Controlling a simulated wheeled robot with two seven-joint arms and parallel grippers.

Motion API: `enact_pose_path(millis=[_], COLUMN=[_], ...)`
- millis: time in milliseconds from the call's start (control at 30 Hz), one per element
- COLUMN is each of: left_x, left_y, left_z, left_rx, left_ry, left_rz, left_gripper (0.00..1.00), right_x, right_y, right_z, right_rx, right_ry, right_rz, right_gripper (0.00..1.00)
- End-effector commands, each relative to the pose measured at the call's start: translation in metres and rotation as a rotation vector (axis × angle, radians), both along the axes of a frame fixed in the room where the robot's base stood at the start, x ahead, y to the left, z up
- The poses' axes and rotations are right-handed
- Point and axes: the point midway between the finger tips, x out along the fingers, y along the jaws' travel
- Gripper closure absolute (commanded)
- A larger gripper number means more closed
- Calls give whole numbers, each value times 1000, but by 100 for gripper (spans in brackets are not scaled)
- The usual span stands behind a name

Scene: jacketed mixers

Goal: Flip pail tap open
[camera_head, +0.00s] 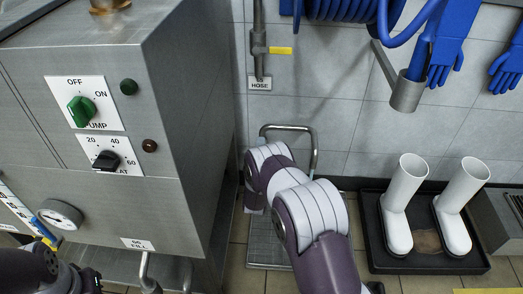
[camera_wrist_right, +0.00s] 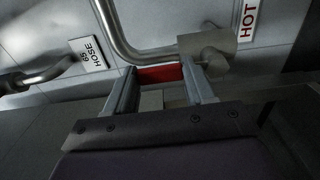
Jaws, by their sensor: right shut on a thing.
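In the right wrist view, my right gripper (camera_wrist_right: 160,76) has its two fingers closed around a red handle (camera_wrist_right: 160,72). The handle sits against a steel tap body (camera_wrist_right: 205,48), joined to a curved steel pipe (camera_wrist_right: 130,40). In the head view my right arm reaches up the middle, past the cabinet's right side, and hides its gripper and the tap. Dark parts of my left arm show at the bottom left; its fingers cannot be made out.
A "HOT" label (camera_wrist_right: 247,20) is beside the tap, and a hose label (camera_wrist_right: 88,54) is on the left. In the head view, the steel cabinet (camera_head: 190,130) stands left of my arm. White boots (camera_head: 398,215) stand in a black tray (camera_head: 430,265) on the right.

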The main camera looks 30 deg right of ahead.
Motion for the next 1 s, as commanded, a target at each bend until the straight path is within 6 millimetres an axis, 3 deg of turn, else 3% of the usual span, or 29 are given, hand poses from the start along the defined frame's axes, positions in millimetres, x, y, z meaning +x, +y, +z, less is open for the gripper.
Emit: enact_pose_path(millis=[300,333,400,733,1000], left_x=[0,0,0,0,0], left_y=[0,0,0,0,0], left_z=[0,0,0,5,44], left_rx=[0,0,0,0,0], left_ry=[0,0,0,0,0], left_rz=[0,0,0,0,0], left_gripper=[100,100,100,100,100], right_x=[-1,-1,-1,-5,-61], right_y=[1,1,1,3,39], right_z=[-2,-2,-2,1,6], right_rx=[-3,-3,-3,-1,-2], right_ry=[7,7,5,4,7], right_rz=[2,2,2,1,4], right_gripper=[100,37,20,20,20])
